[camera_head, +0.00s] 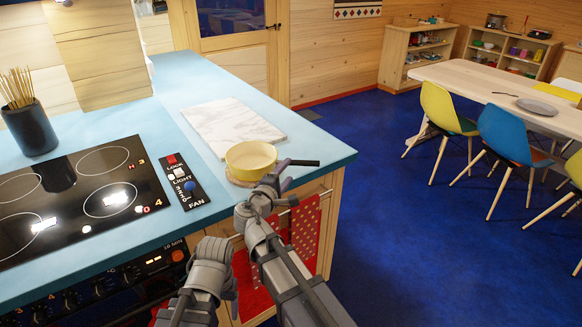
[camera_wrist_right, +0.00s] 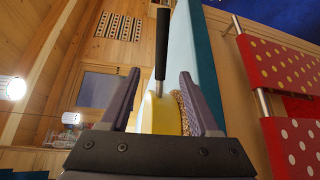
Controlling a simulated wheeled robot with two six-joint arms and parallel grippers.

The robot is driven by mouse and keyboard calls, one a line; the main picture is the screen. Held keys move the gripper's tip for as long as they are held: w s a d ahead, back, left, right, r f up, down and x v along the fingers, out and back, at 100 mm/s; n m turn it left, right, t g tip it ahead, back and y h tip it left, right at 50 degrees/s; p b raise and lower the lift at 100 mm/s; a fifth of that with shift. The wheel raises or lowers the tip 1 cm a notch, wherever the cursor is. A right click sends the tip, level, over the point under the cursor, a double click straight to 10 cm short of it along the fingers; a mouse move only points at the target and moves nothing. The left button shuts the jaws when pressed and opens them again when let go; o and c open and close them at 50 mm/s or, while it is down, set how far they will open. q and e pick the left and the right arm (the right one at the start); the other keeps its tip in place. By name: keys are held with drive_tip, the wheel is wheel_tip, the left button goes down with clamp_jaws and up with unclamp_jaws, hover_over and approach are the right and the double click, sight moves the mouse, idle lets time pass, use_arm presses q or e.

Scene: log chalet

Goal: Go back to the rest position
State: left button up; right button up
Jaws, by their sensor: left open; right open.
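My right gripper (camera_head: 276,178) is open beside the front edge of the blue counter, close to a yellow pan (camera_head: 250,157) with a dark handle (camera_head: 304,162) that points right. In the right wrist view, the pan (camera_wrist_right: 160,117) and its handle (camera_wrist_right: 162,45) appear between the spread fingers of the right gripper (camera_wrist_right: 160,73). The fingers do not hold the pan. My left gripper (camera_head: 222,272) is low in front of the counter and oven; its fingertips are mostly hidden.
The pan rests on a woven trivet (camera_head: 236,180) beside a marble board (camera_head: 228,126). A black cooktop (camera_head: 78,196) and switch panel (camera_head: 183,183) lie left. Red dotted towels (camera_head: 305,232) hang on the counter front. Blue floor (camera_head: 400,230) is clear to the right.

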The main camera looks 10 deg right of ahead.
drive_tip(key=shift+s+a, duration=0.3)
drive_tip(key=shift+s, duration=0.1)
drive_tip(key=s+f+m+g+y+p, duration=0.3)
drive_tip(key=s+f+m+g+p, duration=0.35)
drive_tip(key=s, duration=0.45)
drive_tip(key=s+a+f+m+g+y+p, duration=0.1)
drive_tip(key=s+a+g+y+p, duration=0.3)
drive_tip(key=s+a, duration=0.6)
drive_tip(key=s+f+g+y, duration=0.1)
drive_tip(key=s+g+y, duration=0.1)
drive_tip(key=s+g, duration=0.1)
drive_tip(key=shift+s+a+f, duration=0.25)
drive_tip(key=shift+s+a, duration=0.15)
drive_tip(key=shift+s, duration=0.3)
drive_tip(key=shift+m, duration=0.25)
